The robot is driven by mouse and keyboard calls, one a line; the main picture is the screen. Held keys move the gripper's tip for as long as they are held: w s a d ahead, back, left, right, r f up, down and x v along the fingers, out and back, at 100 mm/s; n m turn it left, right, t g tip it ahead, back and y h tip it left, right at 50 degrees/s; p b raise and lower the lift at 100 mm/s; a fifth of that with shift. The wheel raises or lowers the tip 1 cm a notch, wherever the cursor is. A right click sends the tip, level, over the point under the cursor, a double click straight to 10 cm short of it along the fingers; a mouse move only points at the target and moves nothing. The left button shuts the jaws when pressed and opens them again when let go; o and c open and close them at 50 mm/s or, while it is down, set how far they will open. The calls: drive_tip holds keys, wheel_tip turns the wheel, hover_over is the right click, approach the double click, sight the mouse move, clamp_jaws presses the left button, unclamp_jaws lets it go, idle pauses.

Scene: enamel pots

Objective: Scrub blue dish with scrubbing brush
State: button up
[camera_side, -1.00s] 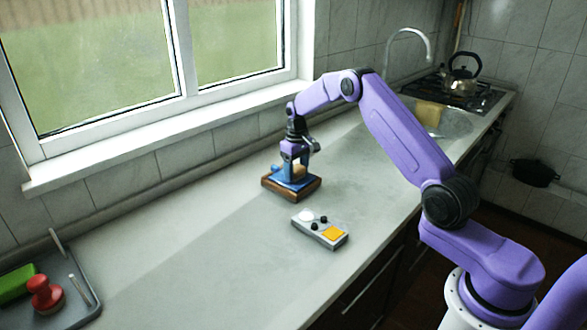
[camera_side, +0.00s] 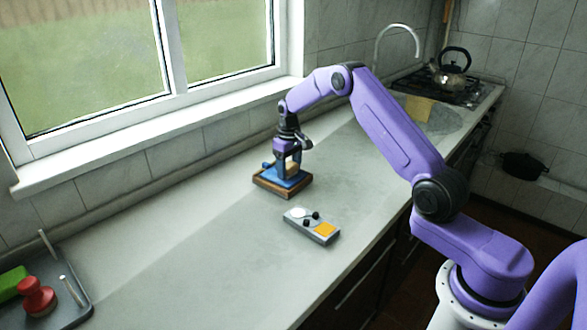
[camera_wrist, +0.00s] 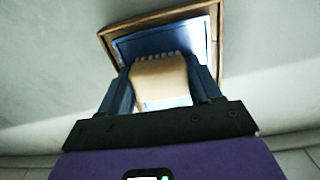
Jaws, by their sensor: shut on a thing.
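My gripper (camera_side: 291,172) is over the blue dish (camera_side: 291,182), which lies in a brown wooden tray (camera_side: 272,189) on the counter. In the wrist view my gripper (camera_wrist: 162,90) is shut on the tan scrubbing brush (camera_wrist: 160,78); the brush (camera_side: 293,168) shows only in part in the side view. A row of pale bristles shows at the brush's far edge, over the blue dish (camera_wrist: 148,42) inside the wooden tray (camera_wrist: 215,14). The brush is down at the dish, but I cannot tell whether the bristles touch it. My fingers hide part of the dish.
A dark tray (camera_side: 75,310) at the lower left holds a red stamp-like thing (camera_side: 37,296) and a green block (camera_side: 12,283). The counter between is clear.

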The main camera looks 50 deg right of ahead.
drive_tip(key=shift+w+a+f, duration=0.2)
drive_tip(key=shift+w+f, duration=0.1)
drive_tip(key=shift+w, duration=0.35)
drive_tip(key=shift+c, duration=0.5)
drive_tip(key=shift+w+a+r, duration=0.1)
drive_tip(key=shift+w+r, duration=0.05)
drive_tip(key=shift+w, duration=1.3)
drive_tip(key=shift+r, duration=3.1)
drive_tip(key=shift+r, duration=0.15)
wheel_tip(320, 180, up, 3)
drive_tip(key=shift+f, duration=0.15)
